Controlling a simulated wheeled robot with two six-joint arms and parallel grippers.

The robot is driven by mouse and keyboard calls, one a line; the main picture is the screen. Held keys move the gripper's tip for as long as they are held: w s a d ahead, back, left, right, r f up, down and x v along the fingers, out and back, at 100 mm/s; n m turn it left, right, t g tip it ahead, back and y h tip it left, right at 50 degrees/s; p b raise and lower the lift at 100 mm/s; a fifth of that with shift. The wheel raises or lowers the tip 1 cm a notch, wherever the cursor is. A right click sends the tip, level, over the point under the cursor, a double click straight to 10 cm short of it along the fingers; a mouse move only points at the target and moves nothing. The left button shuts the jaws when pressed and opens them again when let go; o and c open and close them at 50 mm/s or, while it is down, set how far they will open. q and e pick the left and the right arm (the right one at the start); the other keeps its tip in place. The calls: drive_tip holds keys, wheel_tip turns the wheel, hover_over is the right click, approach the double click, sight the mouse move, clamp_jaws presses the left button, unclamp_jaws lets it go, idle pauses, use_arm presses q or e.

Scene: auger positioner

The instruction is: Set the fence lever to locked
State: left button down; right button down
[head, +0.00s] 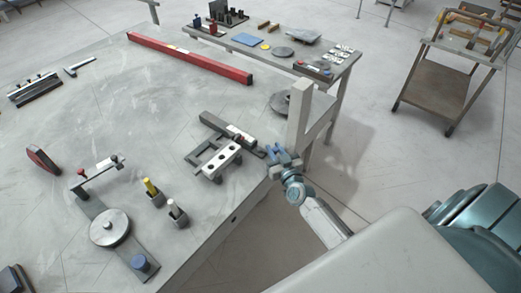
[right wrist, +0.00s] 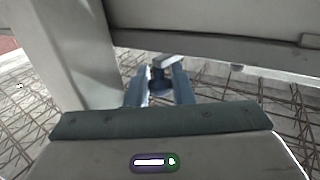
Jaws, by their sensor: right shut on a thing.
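The fence fixture (head: 215,158), a pale block with a row of dark holes beside a dark bar, sits at the table's right edge. My right gripper (head: 275,152) is at the fixture's right end, low by the table edge. In the right wrist view, my right gripper (right wrist: 159,92) is shut on a small dark part with a pale grey top, which I take as the fence lever (right wrist: 168,61). The fingers hide part of it. Whether its position is locked cannot be told. My left gripper is not in view.
A pale upright post (head: 300,118) stands close behind my right gripper. On the table (head: 75,135) are a round clamp arm (head: 108,228), yellow- and white-topped posts and a red bar (head: 190,60). A second table and a cart (head: 432,85) stand beyond.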

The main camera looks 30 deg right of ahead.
drive_tip(key=shift+f, duration=0.1)
drive_tip(key=c, duration=1.3)
unclamp_jaws()
drive_tip(key=shift+a, duration=0.1)
drive_tip(key=shift+r, duration=0.2)
